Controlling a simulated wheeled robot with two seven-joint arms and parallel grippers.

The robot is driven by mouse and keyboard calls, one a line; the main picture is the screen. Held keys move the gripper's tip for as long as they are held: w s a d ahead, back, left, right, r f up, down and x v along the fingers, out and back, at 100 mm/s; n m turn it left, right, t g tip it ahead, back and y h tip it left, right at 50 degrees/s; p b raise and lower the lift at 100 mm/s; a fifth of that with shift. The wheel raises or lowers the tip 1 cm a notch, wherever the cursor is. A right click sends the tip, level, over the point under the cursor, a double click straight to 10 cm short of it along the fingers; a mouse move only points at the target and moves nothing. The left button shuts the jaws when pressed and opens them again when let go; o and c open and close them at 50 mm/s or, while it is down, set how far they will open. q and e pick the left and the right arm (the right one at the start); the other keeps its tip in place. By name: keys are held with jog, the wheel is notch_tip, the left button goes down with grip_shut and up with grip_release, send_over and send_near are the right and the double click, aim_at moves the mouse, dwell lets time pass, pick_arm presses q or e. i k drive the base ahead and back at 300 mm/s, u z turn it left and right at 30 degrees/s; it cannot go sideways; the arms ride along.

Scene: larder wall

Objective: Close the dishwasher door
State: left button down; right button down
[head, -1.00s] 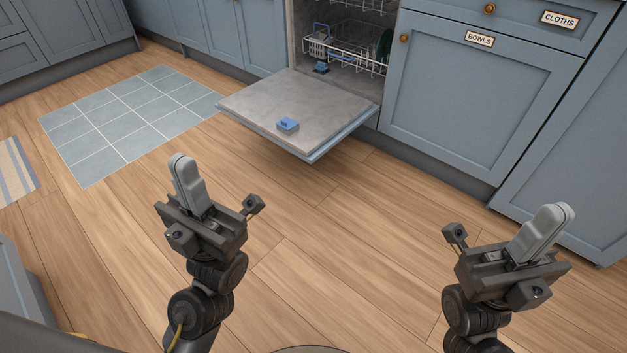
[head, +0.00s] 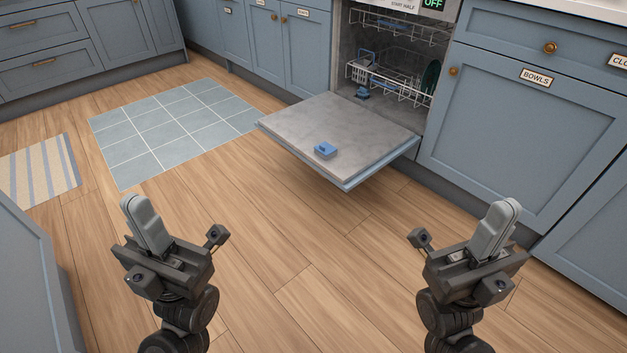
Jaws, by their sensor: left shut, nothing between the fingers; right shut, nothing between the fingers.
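The dishwasher door (head: 300,125) hangs open, folded down nearly flat, with its grey inner face up. A small blue block-like part (head: 325,150) sits on that face near the outer edge. The dishwasher (head: 343,62) stands open behind it in the cabinet row. My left gripper (head: 137,207) is shut and empty, left of and nearer than the door. My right gripper (head: 505,210) is shut and empty, right of and nearer than the door. Neither touches the door.
Wire racks (head: 400,85) sit inside the dishwasher and look pushed in. The BOWLS cupboard (head: 510,140) is right of the door. A grey-blue tiled patch (head: 165,130) and a striped rug (head: 40,172) lie at left. The wood floor (head: 290,230) before the door is clear.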

aim_at(366, 141)
jog(key=u, duration=0.35)
jog(key=i, duration=0.85)
jog(key=z, duration=0.1)
